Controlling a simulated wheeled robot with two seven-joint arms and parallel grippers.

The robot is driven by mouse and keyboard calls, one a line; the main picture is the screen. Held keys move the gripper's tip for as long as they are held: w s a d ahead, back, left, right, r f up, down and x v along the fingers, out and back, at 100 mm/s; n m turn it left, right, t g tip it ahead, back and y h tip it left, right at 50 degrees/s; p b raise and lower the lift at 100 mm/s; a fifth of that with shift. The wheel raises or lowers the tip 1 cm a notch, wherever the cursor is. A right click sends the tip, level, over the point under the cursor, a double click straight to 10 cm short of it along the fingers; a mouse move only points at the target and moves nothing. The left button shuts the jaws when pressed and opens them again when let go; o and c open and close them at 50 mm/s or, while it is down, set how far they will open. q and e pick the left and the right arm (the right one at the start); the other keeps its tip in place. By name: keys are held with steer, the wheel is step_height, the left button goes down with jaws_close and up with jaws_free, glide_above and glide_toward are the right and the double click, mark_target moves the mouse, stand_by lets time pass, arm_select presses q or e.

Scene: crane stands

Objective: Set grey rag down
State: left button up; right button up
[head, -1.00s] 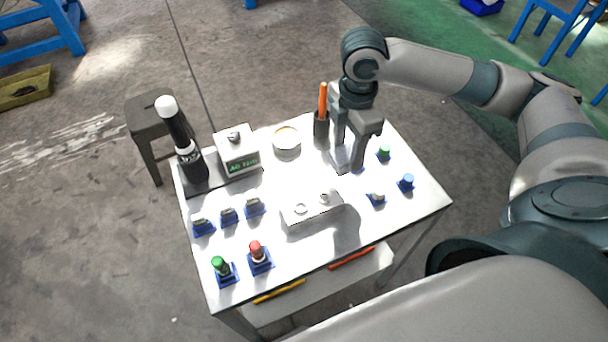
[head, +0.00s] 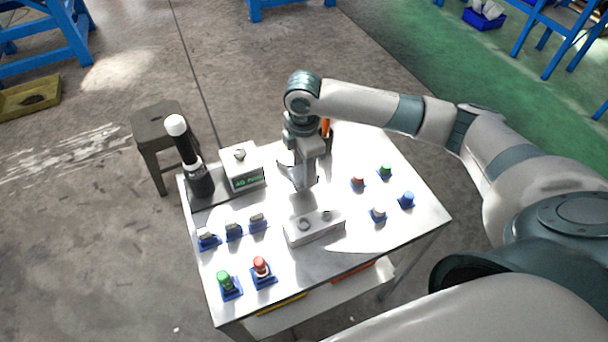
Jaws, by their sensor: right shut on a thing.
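My right gripper (head: 301,182) is over the back middle of the white table (head: 352,228), pointing down. It is shut on the grey rag (head: 287,172), a small pale grey piece that shows beside and between the fingers. The fingers hide part of the rag. I cannot tell whether the rag touches the tabletop. My left gripper is not in view.
A white block with two round parts (head: 314,229) lies just in front of the gripper. A white box with a green display (head: 243,168) and a black, white-topped device (head: 187,157) stand left. An orange-tipped item (head: 326,128) stands behind. Several blue-based pieces (head: 407,201) are around.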

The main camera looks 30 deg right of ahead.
step_height(320, 180, down, 3)
steer(key=shift+r+p, duration=0.15)
steer(key=shift+p, duration=0.45)
steer(key=shift+f, duration=0.65)
steer(key=o, duration=1.1)
steer(key=shift+f, duration=0.1)
step_height(320, 180, up, 12)
steer(key=b, duration=0.2)
steer(key=shift+b, duration=0.35)
